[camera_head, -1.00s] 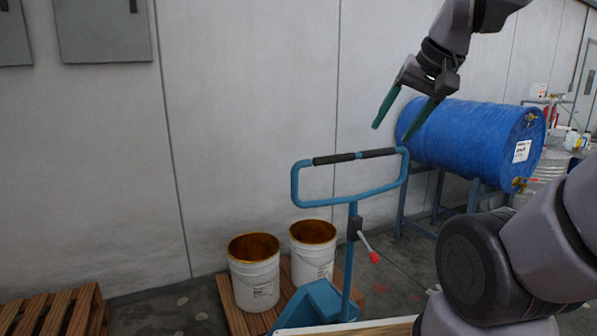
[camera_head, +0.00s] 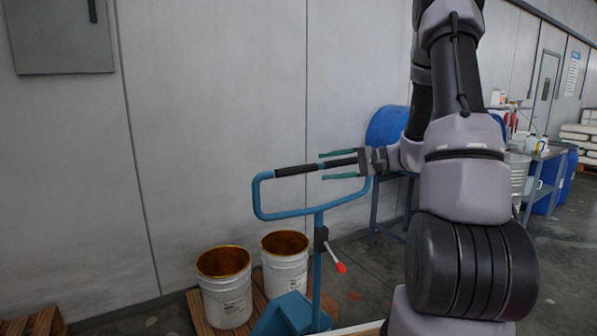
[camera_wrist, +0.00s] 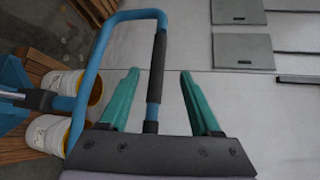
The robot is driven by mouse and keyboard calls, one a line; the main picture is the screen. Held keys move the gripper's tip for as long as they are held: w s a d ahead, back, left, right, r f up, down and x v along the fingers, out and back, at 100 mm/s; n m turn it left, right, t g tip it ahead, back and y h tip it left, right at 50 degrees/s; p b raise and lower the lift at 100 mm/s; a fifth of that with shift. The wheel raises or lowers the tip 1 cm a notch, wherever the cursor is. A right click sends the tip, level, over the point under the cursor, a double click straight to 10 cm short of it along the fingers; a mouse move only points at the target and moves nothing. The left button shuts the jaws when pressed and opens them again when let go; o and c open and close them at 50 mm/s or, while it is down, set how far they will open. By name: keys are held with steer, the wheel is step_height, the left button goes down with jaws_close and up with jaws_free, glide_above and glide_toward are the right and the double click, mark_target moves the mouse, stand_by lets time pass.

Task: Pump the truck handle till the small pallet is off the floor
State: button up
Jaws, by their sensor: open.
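The blue pallet truck handle (camera_head: 262,205) is a loop with black grips along its top bar, on an upright blue shaft with a red-tipped lever (camera_head: 340,267). My gripper (camera_head: 322,166) is open, its green fingers level and pointing left, one above and one below the right end of the grip bar. In the wrist view the grip bar (camera_wrist: 157,70) runs between the two open fingers, nearer the left one; I cannot tell if they touch. The small wooden pallet (camera_head: 200,312) carries two white buckets (camera_head: 226,300); its underside is hidden.
A blue drum (camera_head: 386,126) lies on a blue stand behind my arm. A second wooden pallet (camera_head: 35,322) is at the lower left. The wall stands close behind the buckets. Open floor (camera_head: 566,225) shows at the right.

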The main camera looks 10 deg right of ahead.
mark_target(304, 170)
steer(key=shift+t, duration=0.5)
steer(key=x, duration=0.3)
steer(key=w+x, duration=0.1)
steer(key=x, duration=0.3)
steer(key=d+f+x, duration=0.1)
steer(key=x, duration=0.2)
steer(key=shift+w+a, duration=0.15)
steer(key=shift+w, duration=0.15)
jaws_close()
steer(key=shift+f, duration=0.1)
stand_by(0.5)
